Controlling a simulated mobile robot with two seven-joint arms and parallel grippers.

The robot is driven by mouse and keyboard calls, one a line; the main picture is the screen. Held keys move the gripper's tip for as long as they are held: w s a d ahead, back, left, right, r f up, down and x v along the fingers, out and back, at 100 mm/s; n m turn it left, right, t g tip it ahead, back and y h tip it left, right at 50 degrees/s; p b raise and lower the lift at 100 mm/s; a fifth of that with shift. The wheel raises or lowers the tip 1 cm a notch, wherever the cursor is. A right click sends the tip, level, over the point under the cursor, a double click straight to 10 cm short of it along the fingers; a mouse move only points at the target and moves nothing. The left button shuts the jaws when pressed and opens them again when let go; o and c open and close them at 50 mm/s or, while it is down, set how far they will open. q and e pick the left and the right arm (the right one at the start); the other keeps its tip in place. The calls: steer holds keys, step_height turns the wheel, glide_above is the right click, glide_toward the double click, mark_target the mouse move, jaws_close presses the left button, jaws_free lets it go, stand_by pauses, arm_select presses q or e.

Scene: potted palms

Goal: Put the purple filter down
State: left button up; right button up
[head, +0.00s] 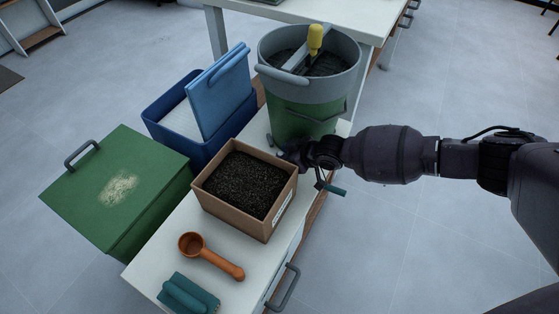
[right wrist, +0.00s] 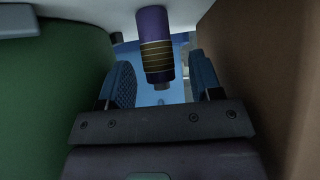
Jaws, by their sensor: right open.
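The purple filter (right wrist: 155,35) shows in the right wrist view as a dark purple cylinder with thin gold bands. Its far end meets a pale surface at the top of the picture. My right gripper (right wrist: 162,78) is open, with one blue padded finger on each side of the filter's near end and gaps between. In the head view, my right gripper (head: 298,154) reaches low between the green bucket and the cardboard box. The filter is hidden there. My left gripper is not in view.
The cardboard box (head: 281,209) of dark soil and the grey-rimmed green bucket (head: 290,125) stand close to my right gripper. An orange scoop (head: 212,257) and a teal object (head: 187,295) lie on the white bench (head: 150,262). Blue and green bins stand left.

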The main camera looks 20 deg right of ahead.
steer(key=shift+x, duration=0.75)
steer(key=shift+d, duration=0.1)
steer(key=shift+r, duration=0.1)
steer(key=c, duration=1.1)
